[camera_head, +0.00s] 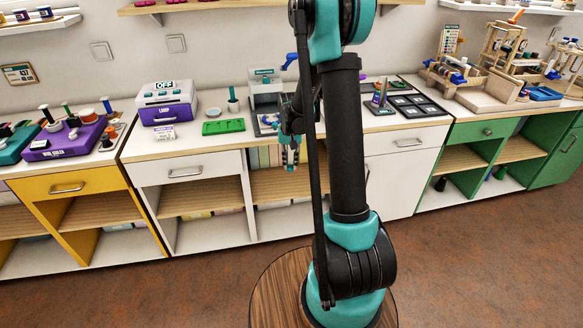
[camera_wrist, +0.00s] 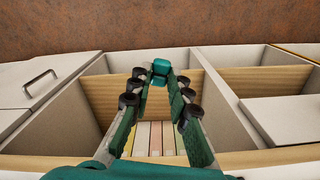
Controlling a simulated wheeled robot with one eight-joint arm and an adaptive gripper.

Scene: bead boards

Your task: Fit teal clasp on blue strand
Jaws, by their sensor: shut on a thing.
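My gripper (camera_head: 291,165) hangs fingers-down in front of the white cabinet, just below the counter's front edge. In the wrist view my gripper (camera_wrist: 158,80) has its fingertips drawn together on a small teal piece, the teal clasp (camera_wrist: 160,66). The clasp is held at the very tips, clear of any surface. In the head view it is too small to tell apart from the fingers. I cannot make out the blue strand in either view; my arm hides part of the counter.
A green board (camera_head: 223,127) lies on the white counter (camera_head: 190,147), left of my arm. A purple and white machine (camera_head: 167,103) stands farther left. A dark tray (camera_head: 432,108) lies right of my arm. Open shelves (camera_wrist: 222,82) face the gripper.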

